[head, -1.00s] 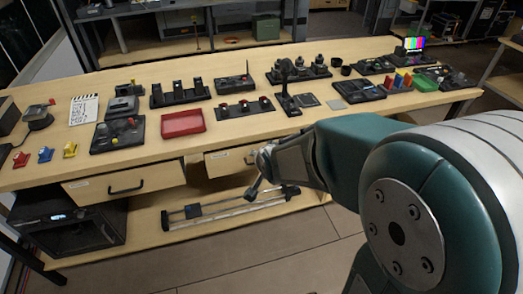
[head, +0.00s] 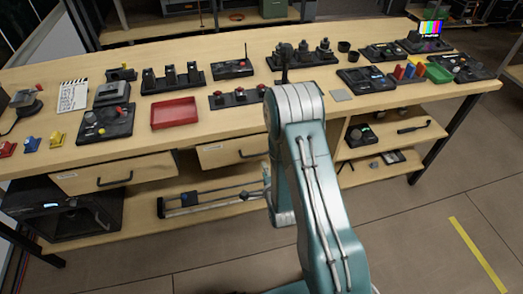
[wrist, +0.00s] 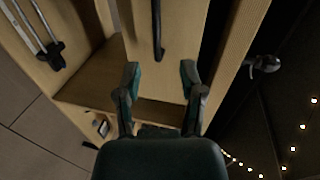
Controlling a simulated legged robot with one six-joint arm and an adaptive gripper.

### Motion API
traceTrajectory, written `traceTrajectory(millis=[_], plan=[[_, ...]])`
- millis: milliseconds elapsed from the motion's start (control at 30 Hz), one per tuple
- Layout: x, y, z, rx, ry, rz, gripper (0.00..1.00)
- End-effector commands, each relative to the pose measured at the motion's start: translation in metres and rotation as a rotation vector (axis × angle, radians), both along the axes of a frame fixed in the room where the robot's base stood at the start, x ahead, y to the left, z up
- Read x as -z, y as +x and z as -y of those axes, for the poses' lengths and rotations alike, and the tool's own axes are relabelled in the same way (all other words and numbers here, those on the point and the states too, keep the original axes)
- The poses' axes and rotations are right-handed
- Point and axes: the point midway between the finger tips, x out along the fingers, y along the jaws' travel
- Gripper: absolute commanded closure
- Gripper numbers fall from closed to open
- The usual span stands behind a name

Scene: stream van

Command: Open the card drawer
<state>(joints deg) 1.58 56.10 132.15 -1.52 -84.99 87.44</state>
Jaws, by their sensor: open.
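Two wooden drawers sit under the bench top, the left drawer (head: 75,183) and the right drawer (head: 218,158). Each has a dark bar handle and a small label too small to read, so I cannot tell which is the card drawer. Both look closed. In the wrist view, my gripper (wrist: 159,75) is open and empty, its two fingers spread before a wooden drawer front (wrist: 182,25). That front's dark handle (wrist: 157,35) lies ahead of the fingertips, apart from them. In the head view my arm hides the gripper, close to the right drawer's right end.
A lower shelf holds a slider rail (head: 215,196) and a black box-like machine (head: 62,215). The bench top carries a red tray (head: 174,114), several control panels and a small colour-bar screen (head: 431,28). Open shelves (head: 400,150) stand to the right. The floor in front is clear.

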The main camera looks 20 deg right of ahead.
Motion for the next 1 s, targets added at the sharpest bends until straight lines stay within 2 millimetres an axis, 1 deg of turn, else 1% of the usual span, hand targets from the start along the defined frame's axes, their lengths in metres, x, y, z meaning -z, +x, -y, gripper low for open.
traceTrajectory(millis=[33, 133, 267, 700, 833, 1000], plan=[[0.006, -0.003, 0.000, 0.004, 0.018, 0.008, 0.49], [0.009, -0.005, 0.000, 0.009, 0.037, 0.024, 0.49], [0.011, 0.004, -0.001, 0.009, 0.039, 0.027, 0.49], [0.026, 0.080, 0.001, 0.009, 0.039, 0.026, 0.49], [0.030, 0.094, 0.000, 0.009, 0.038, 0.025, 0.49], [0.031, 0.100, 0.000, 0.009, 0.038, 0.024, 0.49]])
